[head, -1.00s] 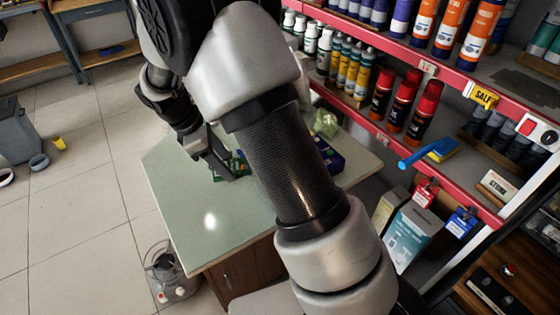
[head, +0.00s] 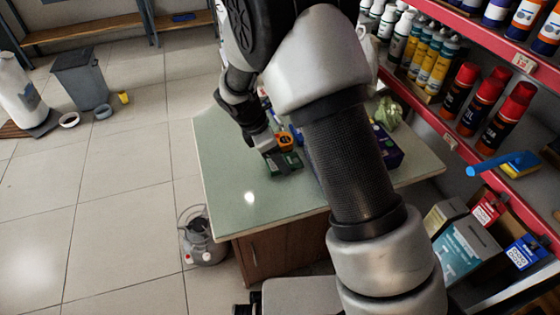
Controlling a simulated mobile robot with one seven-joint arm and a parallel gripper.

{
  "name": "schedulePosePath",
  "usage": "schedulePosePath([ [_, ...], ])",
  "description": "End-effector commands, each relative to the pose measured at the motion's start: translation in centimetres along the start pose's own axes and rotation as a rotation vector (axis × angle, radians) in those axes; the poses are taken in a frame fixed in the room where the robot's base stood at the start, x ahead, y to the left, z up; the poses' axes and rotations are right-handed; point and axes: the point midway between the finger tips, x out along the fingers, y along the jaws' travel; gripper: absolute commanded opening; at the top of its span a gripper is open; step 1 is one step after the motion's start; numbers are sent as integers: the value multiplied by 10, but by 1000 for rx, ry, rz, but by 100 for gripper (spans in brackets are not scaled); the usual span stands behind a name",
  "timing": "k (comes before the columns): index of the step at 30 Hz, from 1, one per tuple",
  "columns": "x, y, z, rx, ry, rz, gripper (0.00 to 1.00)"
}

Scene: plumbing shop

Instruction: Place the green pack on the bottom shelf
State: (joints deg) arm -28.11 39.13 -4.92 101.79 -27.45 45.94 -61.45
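The green pack (head: 286,162) lies on the pale green top of a small table (head: 235,190) in the head view. My gripper (head: 268,150) points down at the pack's left edge, close to it. I cannot tell whether it touches the pack, and its fingers are too small and dark to show open or shut. The shelving unit stands at the right with red shelf edges (head: 441,124). Its lower level holds cartons, including a white and teal box (head: 468,252). My arm covers part of the table and shelves.
An orange tape measure (head: 285,142) lies just behind the pack. A purple box (head: 388,150) and a crumpled green bag (head: 388,112) are on the table's right side. A blue-handled tool (head: 500,163) juts from the shelf edge. A kettle-like object (head: 201,238) stands on the floor. The floor at left is mostly clear.

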Motion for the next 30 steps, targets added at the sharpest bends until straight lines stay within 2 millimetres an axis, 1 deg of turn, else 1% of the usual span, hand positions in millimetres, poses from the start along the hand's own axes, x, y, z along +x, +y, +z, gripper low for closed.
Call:
schedulePosePath([
  [1, 8, -1, -3, -1, -1, -3, 24],
  [2, 10, 0, -4, 0, -1, -2, 24],
  [8, 9, 0, -4, 1, 0, 0, 24],
  [13, 13, 0, -6, 1, 0, 0, 24],
  [14, 12, 0, -5, 1, 0, 0, 54],
  [15, 12, 0, -5, 1, 0, 0, 57],
  [22, 12, 0, -5, 1, 0, 0, 57],
  [25, 8, 0, -4, 1, 0, 0, 57],
  [28, -3, 0, -3, 1, 1, 1, 57],
  [30, -16, 1, -3, 1, 1, 4, 57],
])
